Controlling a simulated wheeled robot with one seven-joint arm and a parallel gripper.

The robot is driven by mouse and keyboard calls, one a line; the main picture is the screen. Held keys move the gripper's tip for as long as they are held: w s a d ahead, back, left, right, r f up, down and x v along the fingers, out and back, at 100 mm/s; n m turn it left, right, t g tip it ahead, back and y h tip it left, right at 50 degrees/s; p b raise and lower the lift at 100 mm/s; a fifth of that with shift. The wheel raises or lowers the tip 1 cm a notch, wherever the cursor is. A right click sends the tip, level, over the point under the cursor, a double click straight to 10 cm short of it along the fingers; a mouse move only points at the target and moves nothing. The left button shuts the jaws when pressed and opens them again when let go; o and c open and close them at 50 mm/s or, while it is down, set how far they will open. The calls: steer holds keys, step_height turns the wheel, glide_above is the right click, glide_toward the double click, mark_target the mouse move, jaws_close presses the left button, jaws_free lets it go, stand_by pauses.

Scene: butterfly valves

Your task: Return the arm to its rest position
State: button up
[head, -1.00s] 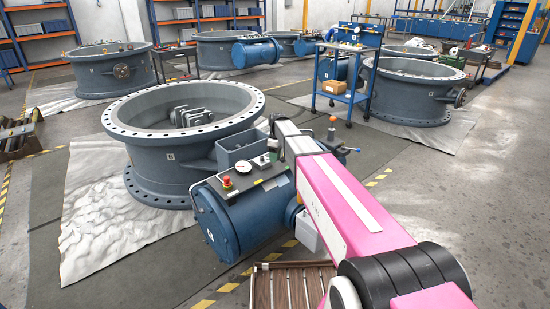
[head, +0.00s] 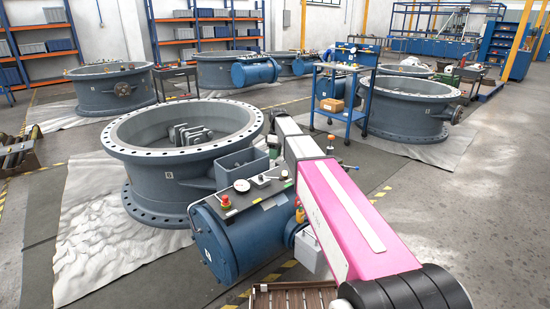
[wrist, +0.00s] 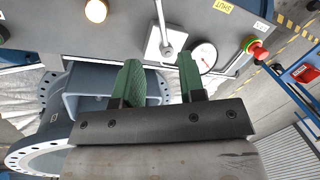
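My pink and white arm (head: 350,220) reaches out over the blue actuator (head: 222,240) of the nearest butterfly valve (head: 165,172). A metal lever (wrist: 169,48) on a pale square plate lies beyond the fingertips on the grey control panel. A round gauge (wrist: 204,57) and a red button (wrist: 260,50) sit right of it; whether the fingers touch the panel cannot be told.
A blue trolley (head: 341,100) stands behind the arm, beside another large valve (head: 408,105). More valves and orange shelving (head: 205,30) stand at the back. A brown slatted pallet (head: 295,298) lies at the bottom. Grey floor (head: 490,190) at the right is clear.

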steer(key=shift+s, duration=0.1)
steer(key=s+d+f+m, duration=0.4)
steer(key=s+f, duration=0.1)
steer(key=s, duration=0.5)
steer(key=s+d+f+m+t, duration=0.1)
steer(key=s+d+f+m, duration=0.4)
steer(key=s, duration=0.5)
steer(key=s+d+f+m+t, duration=0.1)
steer(key=s+d+f+m, duration=0.3)
steer(key=s, duration=0.7)
step_height(320, 180, down, 3)
steer(key=shift+d+r+h, duration=0.15)
steer(key=shift+d+h, duration=0.25)
steer(key=shift+d, duration=0.15)
